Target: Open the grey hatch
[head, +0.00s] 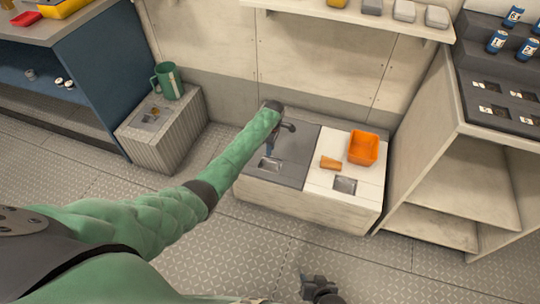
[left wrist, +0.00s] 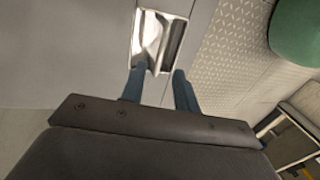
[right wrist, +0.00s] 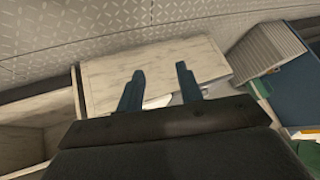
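The grey hatch (head: 296,160) lies flat and closed in the left part of a low pale bench top. A shiny recessed pull (head: 270,164) sits near its front edge; the pull fills the upper middle of the left wrist view (left wrist: 155,40). My left gripper (head: 270,150) points down just above the hatch. In the left wrist view its open fingers (left wrist: 160,72) are at the near end of the pull, with nothing seen between them. Contact cannot be told. My right gripper (head: 318,290) is low in front of the bench, open and empty in the right wrist view (right wrist: 161,75).
An orange bin (head: 363,148) and an orange-brown block (head: 331,162) sit on the white panel (head: 318,183) right of the hatch, which has its own pull (head: 345,185). A green mug (head: 168,80) stands on a ribbed box (head: 165,130) at left. Shelves (head: 450,190) stand at right.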

